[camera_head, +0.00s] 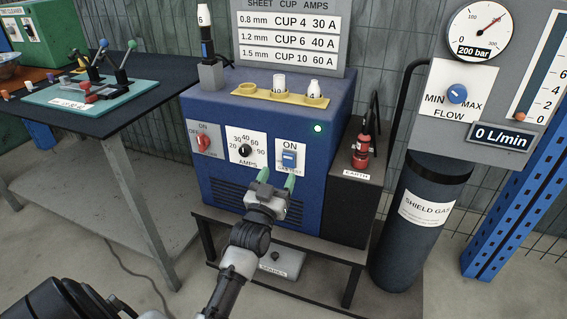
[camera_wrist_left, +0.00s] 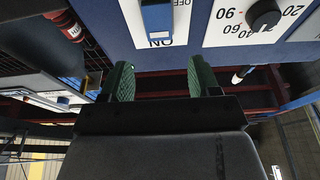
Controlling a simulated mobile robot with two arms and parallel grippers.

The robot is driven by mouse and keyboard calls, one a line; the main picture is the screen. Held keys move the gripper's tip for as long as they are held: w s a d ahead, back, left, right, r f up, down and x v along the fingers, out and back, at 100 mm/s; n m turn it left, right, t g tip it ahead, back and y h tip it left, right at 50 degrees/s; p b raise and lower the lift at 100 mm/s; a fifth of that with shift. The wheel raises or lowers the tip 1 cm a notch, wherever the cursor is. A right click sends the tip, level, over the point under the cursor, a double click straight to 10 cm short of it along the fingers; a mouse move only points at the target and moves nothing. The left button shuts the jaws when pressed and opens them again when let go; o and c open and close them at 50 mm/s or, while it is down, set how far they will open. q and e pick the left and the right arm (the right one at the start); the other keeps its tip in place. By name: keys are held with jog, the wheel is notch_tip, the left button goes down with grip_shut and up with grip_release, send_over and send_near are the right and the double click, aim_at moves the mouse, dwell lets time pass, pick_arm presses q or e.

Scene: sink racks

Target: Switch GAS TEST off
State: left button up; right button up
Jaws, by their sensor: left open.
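The GAS TEST switch (camera_head: 289,155) is a blue rocker on a white plate on the front of the blue welder box (camera_head: 225,170), with ON printed above it. Its label below is partly covered by a finger. My right gripper is not in view.
The AMPS knob (camera_head: 245,150) and red switch (camera_head: 203,143) sit left of the plate. A lit lamp (camera_head: 318,128) is above it. A red torch (camera_head: 362,148) stands right. The SHIELD GAS cylinder (camera_head: 425,220) and flow panel (camera_head: 500,80), reading 0 L/min, are farther right.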

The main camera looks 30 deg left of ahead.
pick_arm(q)
jog(key=shift+v, duration=2.25)
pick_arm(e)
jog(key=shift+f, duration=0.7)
